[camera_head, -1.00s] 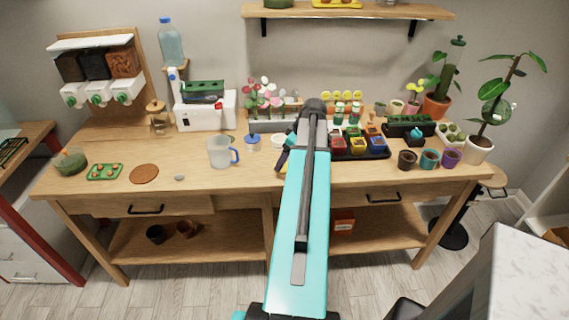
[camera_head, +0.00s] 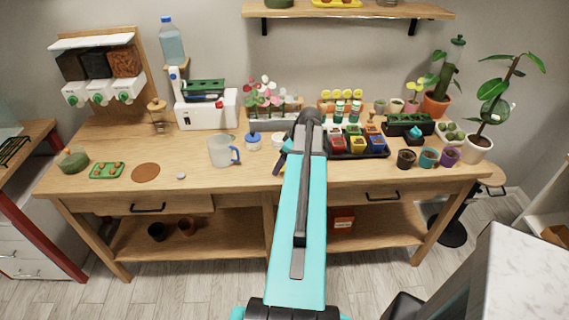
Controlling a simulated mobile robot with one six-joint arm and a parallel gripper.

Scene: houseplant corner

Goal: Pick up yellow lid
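My arm reaches from the bottom of the view over the front middle of the wooden table. My gripper (camera_head: 281,160) is mostly hidden beside and behind the arm's dark end; only a small dark part shows on its left. I cannot tell whether its fingers are open or hold anything. I cannot make out a yellow lid for certain. A small yellow piece (camera_head: 355,144) shows in the dark tray (camera_head: 372,155) of coloured pieces, right of the arm. A yellowish sliver near the gripper is too small to identify.
A clear jug (camera_head: 220,151) with a blue handle stands left of the gripper, with a blue and white jar (camera_head: 253,143) between. A brown disc (camera_head: 145,172) and green tray (camera_head: 107,170) lie at left. Small pots (camera_head: 429,158) stand at right.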

